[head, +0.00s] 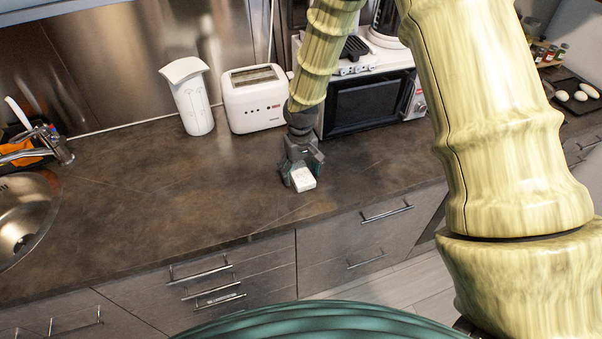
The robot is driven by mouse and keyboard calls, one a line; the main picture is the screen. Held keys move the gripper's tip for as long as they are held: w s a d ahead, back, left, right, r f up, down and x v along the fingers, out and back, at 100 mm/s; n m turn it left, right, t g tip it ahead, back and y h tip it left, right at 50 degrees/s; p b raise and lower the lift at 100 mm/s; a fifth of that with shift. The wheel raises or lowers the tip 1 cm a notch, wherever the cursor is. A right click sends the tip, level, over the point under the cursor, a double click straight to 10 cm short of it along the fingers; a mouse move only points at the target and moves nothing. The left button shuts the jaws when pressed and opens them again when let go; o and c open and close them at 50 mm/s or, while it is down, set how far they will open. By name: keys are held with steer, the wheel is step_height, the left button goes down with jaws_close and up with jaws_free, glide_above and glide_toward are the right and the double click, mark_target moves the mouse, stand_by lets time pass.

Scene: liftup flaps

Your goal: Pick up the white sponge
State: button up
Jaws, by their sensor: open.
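The white sponge (303,179) is a small pale block on the dark brown countertop (180,200), near its front edge. My gripper (301,174) points down right at the sponge, with its dark fingers beside and behind it. The jaws are open. Part of the sponge's far side is hidden by the gripper, and I cannot tell whether the fingers touch it.
A white toaster (255,98) and a white jug-like container (189,100) stand behind to the left. A toaster oven (368,104) stands close behind on the right. A sink (22,215) is at far left. The counter left of my gripper is clear.

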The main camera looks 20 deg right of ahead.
steer(key=shift+f, duration=0.15)
steer(key=c, duration=0.8)
steer(key=shift+c, duration=0.3)
steer(key=shift+r+b, duration=0.55)
steer(key=shift+r, duration=0.2)
steer(key=shift+r+b, duration=0.4)
steer(key=shift+r, duration=0.45)
steer(key=s+d+r+b, duration=0.1)
steer(key=s+b, duration=0.3)
steer(key=s, duration=1.1)
steer(key=shift+s+d+r+b, duration=0.35)
steer(key=shift+s+d+r, duration=0.05)
steer(key=shift+d, duration=0.45)
